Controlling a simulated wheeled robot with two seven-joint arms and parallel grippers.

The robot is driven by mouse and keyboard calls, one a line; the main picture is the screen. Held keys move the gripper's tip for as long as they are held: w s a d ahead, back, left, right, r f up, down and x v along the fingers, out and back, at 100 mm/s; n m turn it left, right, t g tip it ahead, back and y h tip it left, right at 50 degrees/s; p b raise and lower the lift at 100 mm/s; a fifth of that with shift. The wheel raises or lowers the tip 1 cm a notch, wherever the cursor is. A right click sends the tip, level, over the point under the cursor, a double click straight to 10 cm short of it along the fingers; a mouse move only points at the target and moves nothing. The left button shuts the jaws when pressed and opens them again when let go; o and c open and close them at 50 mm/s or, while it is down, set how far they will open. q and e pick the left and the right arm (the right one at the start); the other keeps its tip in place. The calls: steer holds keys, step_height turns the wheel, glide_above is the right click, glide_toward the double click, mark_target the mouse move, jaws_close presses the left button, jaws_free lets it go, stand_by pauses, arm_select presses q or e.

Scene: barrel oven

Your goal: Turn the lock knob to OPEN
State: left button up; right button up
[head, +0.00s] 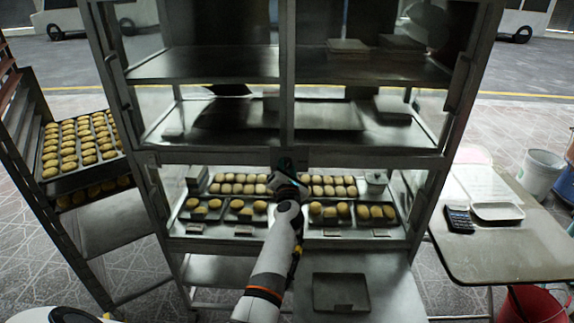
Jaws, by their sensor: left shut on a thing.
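My left gripper (284,178) is at the middle of the metal cabinet's front, where the centre post meets the crossbar. It is shut on the lock knob, which is mostly hidden behind the gripper and wrist. A small dark green plate (285,162) shows just above the gripper on the crossbar. Any OPEN marking and the knob's turn angle are too small or hidden to read. My right gripper is not in view.
The cabinet's lower shelf holds trays of buns (240,208) behind and beside my arm. A rack with a bun tray (80,150) stands at left. A table (510,245) with a calculator (459,219) and a white tray (497,211) stands at right, near buckets.

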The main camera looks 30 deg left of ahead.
arm_select(q)
steer(key=m+p, duration=0.3)
steer(key=m, duration=0.3)
steer(key=shift+a+r+m+t, duration=0.1)
steer(key=shift+m+t, duration=0.3)
steer(key=m+p, duration=0.2)
steer(key=m, duration=0.4)
steer(key=shift+h, duration=0.4)
steer(key=shift+m, duration=0.3)
steer(key=o, duration=1)
steer(key=p+v, duration=0.1)
steer(key=v, duration=0.3)
steer(key=p+v, duration=0.2)
steer(key=v, duration=0.2)
steer(key=p+v, duration=0.2)
steer(key=v, duration=0.2)
steer(key=shift+a+f, duration=0.1)
steer(key=shift+f, duration=0.25)
